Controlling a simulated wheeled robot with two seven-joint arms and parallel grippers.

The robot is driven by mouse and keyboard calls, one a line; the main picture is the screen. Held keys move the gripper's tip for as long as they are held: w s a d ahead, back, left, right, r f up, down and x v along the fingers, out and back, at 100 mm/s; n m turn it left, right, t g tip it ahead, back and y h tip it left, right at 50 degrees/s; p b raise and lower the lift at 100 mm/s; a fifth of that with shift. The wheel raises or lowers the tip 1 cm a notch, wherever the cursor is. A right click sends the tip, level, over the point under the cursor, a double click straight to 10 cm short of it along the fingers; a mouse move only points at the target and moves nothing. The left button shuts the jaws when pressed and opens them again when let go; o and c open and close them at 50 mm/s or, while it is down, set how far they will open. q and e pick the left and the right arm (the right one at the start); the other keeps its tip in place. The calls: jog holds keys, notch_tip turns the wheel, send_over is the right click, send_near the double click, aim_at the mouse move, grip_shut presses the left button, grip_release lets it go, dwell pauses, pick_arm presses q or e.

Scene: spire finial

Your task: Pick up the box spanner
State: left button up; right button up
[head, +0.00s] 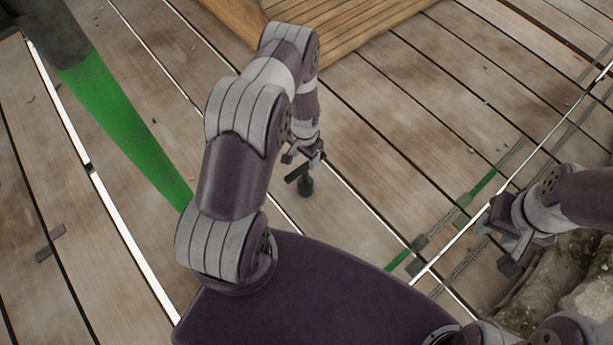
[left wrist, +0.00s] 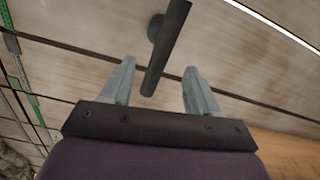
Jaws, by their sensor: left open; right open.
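The box spanner (head: 306,188) is a dark tool with a crossbar and a round body, near the middle of the head view. It appears to stand upright on the deck, partly hidden by my left gripper. In the left wrist view its dark crossbar (left wrist: 167,48) slants down from the top edge, and its near end shows between the fingers. My left gripper (head: 304,157) is open and empty, close above the spanner. Its two grey fingers (left wrist: 158,70) show apart; I cannot tell whether they touch the bar. My right gripper (head: 507,245) is open and empty at the right.
The floor is wooden decking (head: 420,110) with bright gaps. A wooden slatted platform (head: 370,25) lies at the top. A green pole (head: 125,125) slants down at the left. Green and grey strips (head: 455,215) lie near my right gripper, with rocks (head: 575,265) beside it.

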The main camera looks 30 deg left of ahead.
aim_at(305, 165)
pick_arm(q)
notch_tip(305, 165, down, 3)
jog(key=shift+f+b, duration=0.2)
jog(key=shift+b, duration=0.3)
notch_tip(305, 165, down, 5)
jog(key=b, duration=0.4)
jog(key=shift+w+f, duration=0.1)
jog(key=shift+f, duration=0.1)
jog(key=shift+r, duration=0.2)
grip_shut()
pick_arm(e)
notch_tip(305, 165, down, 6)
